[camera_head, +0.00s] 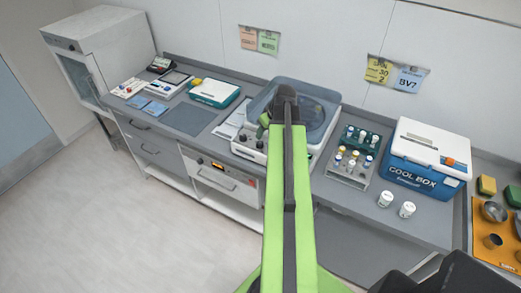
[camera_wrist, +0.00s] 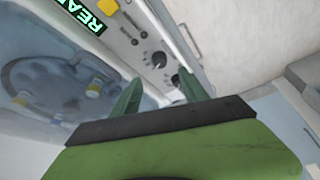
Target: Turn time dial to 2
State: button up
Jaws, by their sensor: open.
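The centrifuge (camera_head: 318,103) stands on the counter, partly hidden behind my arm in the head view. Its control panel (camera_wrist: 150,35) shows in the wrist view, with a lit display (camera_wrist: 82,15), a yellow button (camera_wrist: 108,7) and two dark dials. The upper dial (camera_wrist: 159,60) lies just beyond my fingertips; the lower dial (camera_wrist: 176,79) is close to my right finger. Their labels are too blurred to tell which is the time dial. My gripper (camera_wrist: 160,77) is open, with its green fingers apart over the panel and nothing between them. Contact with a dial cannot be told.
Right of the centrifuge stand a vial rack (camera_head: 351,158), two white-capped jars (camera_head: 385,199) and a blue cool box (camera_head: 425,173). Left are a teal-and-white box (camera_head: 214,93) and a grey mat (camera_head: 189,119). Notes (camera_head: 379,70) hang on the wall. The floor (camera_head: 150,230) is clear at front left.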

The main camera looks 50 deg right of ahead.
aim_at(260, 143)
jog(key=b+x, duration=0.7)
jog(key=x, duration=0.2)
jog(key=shift+f, duration=0.4)
jog(key=shift+r, duration=0.15)
jog(key=shift+c, duration=0.3)
